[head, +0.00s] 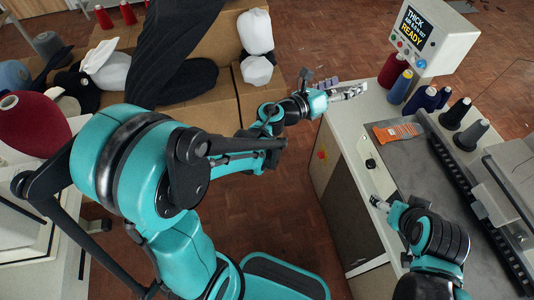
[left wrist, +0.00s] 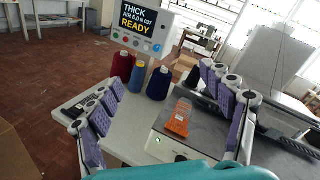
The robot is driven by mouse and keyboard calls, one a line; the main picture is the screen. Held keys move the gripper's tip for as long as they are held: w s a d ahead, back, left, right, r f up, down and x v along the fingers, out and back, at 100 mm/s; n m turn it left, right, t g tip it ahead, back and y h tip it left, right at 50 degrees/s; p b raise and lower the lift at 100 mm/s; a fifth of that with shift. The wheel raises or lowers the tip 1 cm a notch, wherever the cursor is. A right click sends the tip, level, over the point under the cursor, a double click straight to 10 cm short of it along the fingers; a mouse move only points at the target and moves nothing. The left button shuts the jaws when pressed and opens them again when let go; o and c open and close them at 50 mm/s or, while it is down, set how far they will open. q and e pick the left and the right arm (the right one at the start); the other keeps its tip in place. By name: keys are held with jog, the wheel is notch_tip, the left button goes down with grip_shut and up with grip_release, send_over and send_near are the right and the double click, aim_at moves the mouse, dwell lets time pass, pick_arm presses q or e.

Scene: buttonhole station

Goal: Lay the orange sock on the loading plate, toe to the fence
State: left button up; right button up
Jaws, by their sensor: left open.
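A flat orange piece with pale and dark markings (head: 397,131), the only orange cloth-like thing in view, lies at the far end of the grey loading plate (head: 412,172). It shows between my fingers in the left wrist view (left wrist: 180,117), beyond them and apart from them. A long black toothed rail, perhaps the fence (head: 478,205), runs along the plate's right side. My left gripper (head: 344,89) is open and empty, left of the orange piece near the station's far left corner. My right gripper (head: 378,202) is over the plate's left edge; its finger gap is unclear.
Thread cones (head: 400,86) stand behind the orange piece, and dark cones (head: 463,124) to its right. A display box reading READY (head: 432,38) rises at the back. Cardboard boxes with dark and white cloth items (head: 215,103) stand left.

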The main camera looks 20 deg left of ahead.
pick_arm(q)
jog(key=s+a+r+n+t+y, duration=0.1)
jog(key=s+a+r+n+y, duration=0.2)
jog(key=a+n+y, duration=0.6)
jog(key=s+a+r+n+t+y, duration=0.1)
jog(key=s+a+r+n+y, duration=0.15)
jog(key=a+n, duration=0.8)
jog(key=s+d+f+n+g+h, duration=0.1)
jog(key=s+f+n+g, duration=0.3)
jog(key=s+f+n, duration=0.4)
jog(key=s+d+f+n+g, duration=0.4)
jog(key=s+f+n, duration=0.3)
jog(key=s+n, duration=0.2)
jog(key=s+g, duration=0.1)
jog(key=s, duration=0.1)
jog(key=shift+s+f+g+h, duration=0.3)
jog(key=shift+f+h, duration=0.05)
jog(key=shift+f, duration=0.05)
